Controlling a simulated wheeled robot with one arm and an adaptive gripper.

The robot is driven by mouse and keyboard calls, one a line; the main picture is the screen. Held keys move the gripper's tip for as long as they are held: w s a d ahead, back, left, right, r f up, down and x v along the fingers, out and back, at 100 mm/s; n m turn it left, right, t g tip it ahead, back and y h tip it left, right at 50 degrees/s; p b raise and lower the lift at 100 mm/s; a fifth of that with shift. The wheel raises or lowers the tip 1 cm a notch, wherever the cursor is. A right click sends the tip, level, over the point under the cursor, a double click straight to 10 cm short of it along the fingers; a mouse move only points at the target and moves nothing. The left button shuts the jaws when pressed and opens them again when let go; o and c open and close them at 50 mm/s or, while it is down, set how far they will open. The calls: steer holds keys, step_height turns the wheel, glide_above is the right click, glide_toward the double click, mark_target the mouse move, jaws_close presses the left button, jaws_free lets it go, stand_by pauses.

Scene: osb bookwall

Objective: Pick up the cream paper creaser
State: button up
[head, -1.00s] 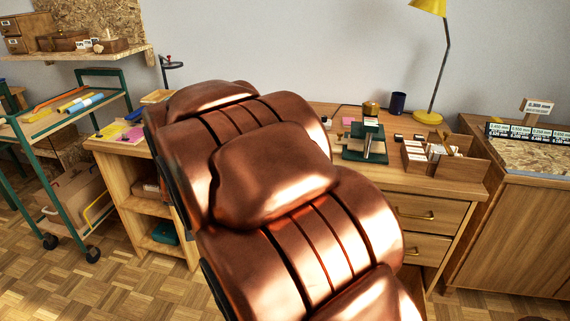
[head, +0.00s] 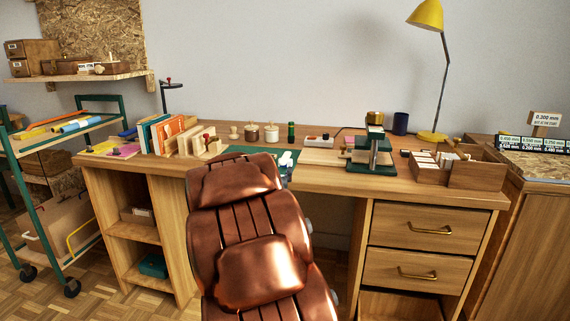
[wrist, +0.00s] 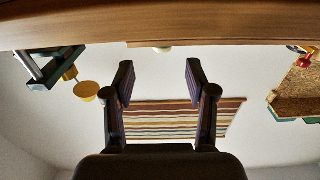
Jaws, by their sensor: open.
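I cannot make out the cream paper creaser for certain in either view. My arm covers part of the desk (head: 330,178) and the green mat (head: 235,152) in the head view. A small white-and-blue shape (head: 286,160) shows beside my arm at the mat, too small to tell. In the wrist view, which looks upside down, my gripper (wrist: 160,80) is open and empty, its two dark fingers apart. A pale rounded bit (wrist: 163,49) shows between the fingers at the desk's edge; I cannot tell what it is.
Upright books (head: 165,132), small jars (head: 271,132), a green press (head: 373,155), a divided wooden box (head: 460,163) and a yellow lamp (head: 428,15) stand on the desk. A green trolley (head: 70,145) is at left. The desk's front right strip is bare.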

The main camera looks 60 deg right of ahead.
mark_target(282, 164)
steer(key=shift+b+x, duration=1.25)
steer(key=shift+x, duration=2.15)
steer(key=shift+w+f, duration=0.15)
jaws_close()
steer(key=shift+a+r+p, duration=0.1)
steer(key=shift+r+p, duration=1.05)
steer(key=shift+r, duration=0.8)
steer(key=s+a+r, duration=0.1)
steer(key=s+a, duration=0.8)
steer(key=s, duration=0.4)
steer(key=shift+a+p, duration=0.2)
steer(key=shift+p, duration=0.2)
